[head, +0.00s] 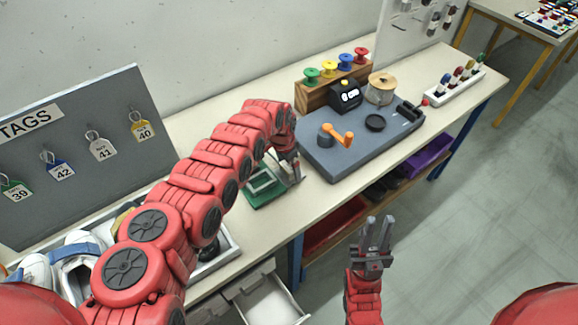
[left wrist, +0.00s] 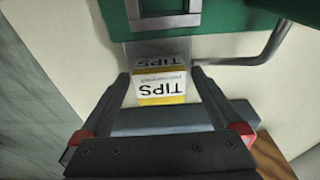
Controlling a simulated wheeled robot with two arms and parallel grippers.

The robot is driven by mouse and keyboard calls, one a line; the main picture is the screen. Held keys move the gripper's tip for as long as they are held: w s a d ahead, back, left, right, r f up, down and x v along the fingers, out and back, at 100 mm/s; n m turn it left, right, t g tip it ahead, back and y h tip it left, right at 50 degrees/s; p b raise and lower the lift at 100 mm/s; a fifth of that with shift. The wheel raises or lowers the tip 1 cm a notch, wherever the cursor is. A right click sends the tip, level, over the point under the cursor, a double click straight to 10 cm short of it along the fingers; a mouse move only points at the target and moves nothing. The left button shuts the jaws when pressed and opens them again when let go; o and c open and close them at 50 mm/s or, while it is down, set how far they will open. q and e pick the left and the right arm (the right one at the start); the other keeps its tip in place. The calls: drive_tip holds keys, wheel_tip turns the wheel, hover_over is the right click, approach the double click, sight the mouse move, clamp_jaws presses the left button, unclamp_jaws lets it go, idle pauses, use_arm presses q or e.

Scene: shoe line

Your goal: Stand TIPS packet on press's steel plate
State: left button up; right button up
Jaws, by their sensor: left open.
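The TIPS packet (left wrist: 161,86), white with yellow bands, is between the fingers of my left gripper (left wrist: 160,84) in the left wrist view. The fingers are apart, with a gap showing on each side of it. The packet is at the press's grey steel plate (left wrist: 133,50), where a dark mirrored TIPS shows. Whether its whole base rests on the plate cannot be told. The green press (head: 262,190) stands on the bench in the head view, with my left gripper (head: 291,172) at its right side. The packet is not clear there. My right gripper (head: 377,232) is open and empty, before the bench.
A blue-grey board (head: 345,160) with an orange-handled crank (head: 337,136) lies right of the press. A tray (head: 225,240) with shoes is at the left, below the TAGS board (head: 80,150). A metal bar (left wrist: 265,55) curves beside the plate.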

sight(285, 167)
use_arm(q)
drive_tip(key=shift+r, duration=0.35)
wheel_tip(285, 167, up, 12)
drive_tip(key=s+a+b, duration=0.1)
drive_tip(key=shift+a+f, duration=0.2)
drive_tip(key=shift+f, duration=0.05)
